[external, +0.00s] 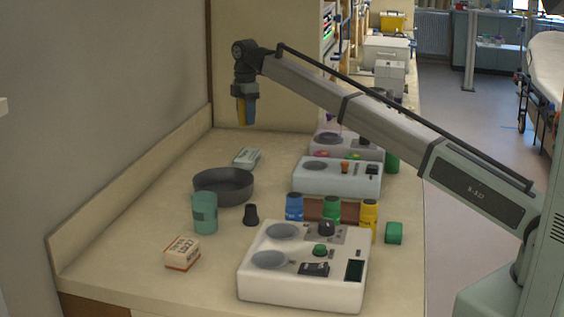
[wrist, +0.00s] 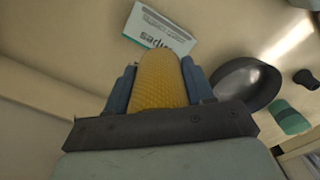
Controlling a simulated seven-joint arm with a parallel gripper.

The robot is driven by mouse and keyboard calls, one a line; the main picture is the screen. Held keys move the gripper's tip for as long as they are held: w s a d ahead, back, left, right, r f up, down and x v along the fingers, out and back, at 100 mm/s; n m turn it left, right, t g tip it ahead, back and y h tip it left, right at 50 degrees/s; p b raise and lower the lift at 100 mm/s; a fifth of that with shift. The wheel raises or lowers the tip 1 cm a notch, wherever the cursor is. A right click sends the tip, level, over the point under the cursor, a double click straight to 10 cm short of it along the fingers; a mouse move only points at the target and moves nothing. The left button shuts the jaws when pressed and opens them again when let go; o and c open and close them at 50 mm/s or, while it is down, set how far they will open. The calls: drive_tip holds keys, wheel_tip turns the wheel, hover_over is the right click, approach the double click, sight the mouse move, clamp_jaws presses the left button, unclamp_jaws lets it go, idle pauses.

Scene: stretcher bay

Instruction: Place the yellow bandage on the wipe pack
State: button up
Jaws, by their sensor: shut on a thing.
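My gripper (external: 245,110) is raised above the back left of the counter, shut on the yellow bandage. In the wrist view the yellow bandage (wrist: 163,82) is a textured roll between the two blue fingers of my gripper (wrist: 160,85). In the external view only a small strip of yellow shows between the fingers. The wipe pack (external: 246,157) is a small white and green pack lying flat on the counter, below my gripper.
A dark round pan (external: 224,190) stands close in front of the wipe pack. A green cup (external: 204,213), a black cone-like piece (external: 251,214) and a small box (external: 182,253) stand nearer. White devices (external: 303,270) and bottles fill the right side. A wall borders the left.

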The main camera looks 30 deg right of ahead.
sight(247, 155)
drive_tip(key=shift+f, duration=5.05)
drive_tip(key=o, duration=1.1)
drive_tip(key=shift+f, duration=0.1)
drive_tip(key=shift+c, duration=0.2)
wheel_tip(247, 155, up, 12)
drive_tip(key=shift+r, duration=0.15)
